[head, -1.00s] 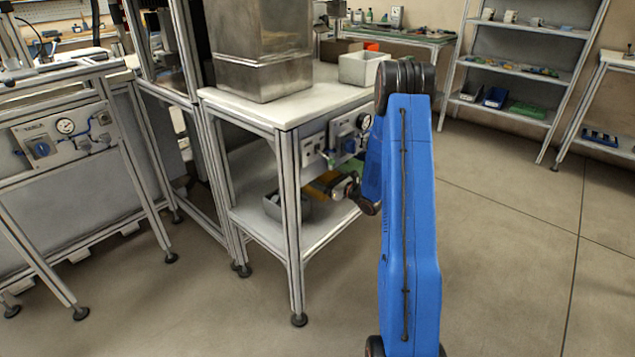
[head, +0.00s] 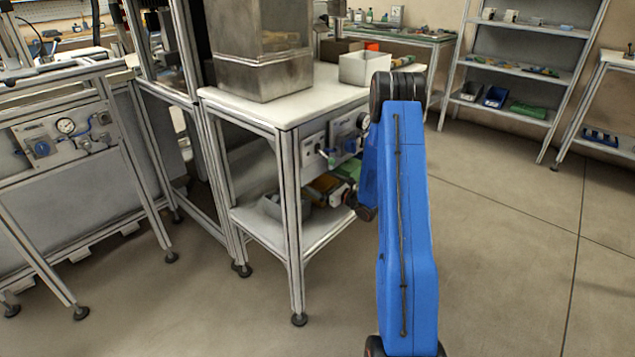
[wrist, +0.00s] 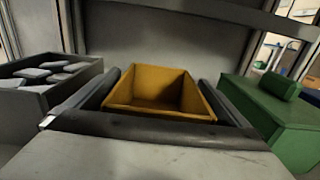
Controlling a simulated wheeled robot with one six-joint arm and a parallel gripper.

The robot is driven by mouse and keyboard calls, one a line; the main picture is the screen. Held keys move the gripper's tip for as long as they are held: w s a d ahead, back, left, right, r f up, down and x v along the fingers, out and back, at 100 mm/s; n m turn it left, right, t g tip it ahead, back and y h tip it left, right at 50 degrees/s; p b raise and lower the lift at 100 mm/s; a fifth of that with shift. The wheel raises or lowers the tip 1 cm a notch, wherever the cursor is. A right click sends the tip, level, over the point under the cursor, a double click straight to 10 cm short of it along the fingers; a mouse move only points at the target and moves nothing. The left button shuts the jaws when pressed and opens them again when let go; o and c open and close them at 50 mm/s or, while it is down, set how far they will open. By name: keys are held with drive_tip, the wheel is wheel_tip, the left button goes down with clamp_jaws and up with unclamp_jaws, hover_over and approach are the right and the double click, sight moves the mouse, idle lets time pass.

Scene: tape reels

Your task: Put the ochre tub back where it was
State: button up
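The ochre tub (wrist: 155,88) is in the middle of the wrist view, open side up, and looks empty. My gripper (wrist: 172,82) has its dark fingers along the tub's left and right sides, with no clear gap, and looks shut on it. In the head view the tub (head: 325,183) is small and partly hidden, over the lower shelf (head: 262,228) of the white-topped bench. My gripper (head: 336,192) is beside it there, partly covered by my blue arm. Whether the tub's base touches the shelf is hidden.
A grey bin (wrist: 45,98) with several grey pieces is close on the left in the wrist view. A green box (wrist: 265,118) is close on the right. A bench leg (head: 292,225) stands in front of the shelf. The floor at right is open.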

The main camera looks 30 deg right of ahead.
sight(331, 187)
drive_tip(key=shift+r, duration=0.2)
drive_tip(key=v, duration=0.7)
drive_tip(key=shift+s, duration=0.25)
drive_tip(key=shift+d, duration=0.1)
